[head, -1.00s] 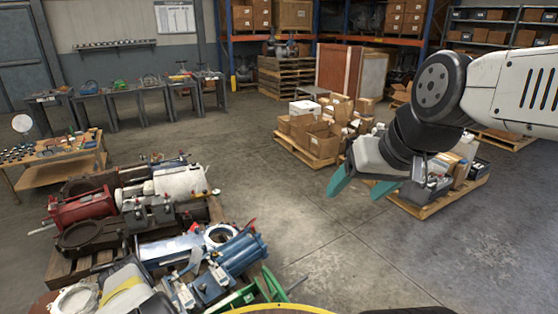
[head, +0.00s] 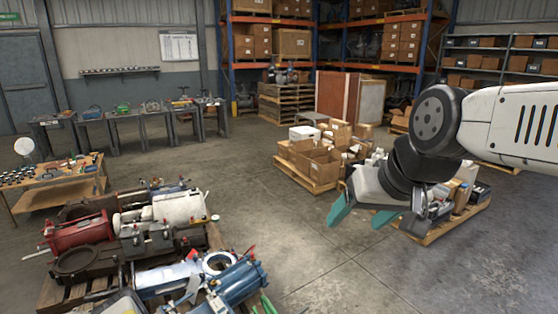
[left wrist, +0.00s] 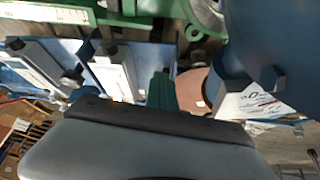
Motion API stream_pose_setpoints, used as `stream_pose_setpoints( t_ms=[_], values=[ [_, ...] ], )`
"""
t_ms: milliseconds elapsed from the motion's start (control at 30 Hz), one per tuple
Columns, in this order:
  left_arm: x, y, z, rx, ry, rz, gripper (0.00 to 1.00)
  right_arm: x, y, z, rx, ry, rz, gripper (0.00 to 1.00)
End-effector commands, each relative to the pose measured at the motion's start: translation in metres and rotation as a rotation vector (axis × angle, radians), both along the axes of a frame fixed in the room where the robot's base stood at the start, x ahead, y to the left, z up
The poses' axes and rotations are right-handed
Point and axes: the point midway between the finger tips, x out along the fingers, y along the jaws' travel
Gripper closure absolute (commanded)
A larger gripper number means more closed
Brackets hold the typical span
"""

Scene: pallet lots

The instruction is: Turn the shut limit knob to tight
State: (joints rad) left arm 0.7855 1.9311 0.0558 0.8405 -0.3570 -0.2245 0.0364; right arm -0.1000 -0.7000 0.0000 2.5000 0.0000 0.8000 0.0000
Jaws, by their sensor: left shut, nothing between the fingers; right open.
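No knob labelled as the shut limit knob can be told apart in either view. In the left wrist view, small dark knobs (left wrist: 71,77) sit on blue equipment beside white label plates (left wrist: 112,76). My left gripper (left wrist: 160,88) shows there with its green fingers shut and empty, among the machine parts; whether it touches any is unclear. My left gripper is not clearly seen in the head view. My right gripper (head: 362,222) is open and empty in the air, over the floor at the right, away from the machines.
A pallet (head: 52,296) at the lower left bears several machines, including a red one (head: 80,232) and a blue cylinder (head: 238,284). A wooden table (head: 55,197) stands behind it at the left. Cartons (head: 320,165) on pallets stand beyond my right gripper. The middle floor is clear.

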Motion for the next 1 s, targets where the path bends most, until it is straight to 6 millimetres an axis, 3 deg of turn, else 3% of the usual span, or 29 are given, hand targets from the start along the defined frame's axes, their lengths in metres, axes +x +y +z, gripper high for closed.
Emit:
stream_pose_setpoints(
  t_ms=[1000],
  values=[
    [-0.011, 0.023, -0.001, 0.002, -0.002, 0.002, 1.0, 0.0, 0.0, 0.0, 0.0, 0.0, 0.0, 0.29]
  ],
)
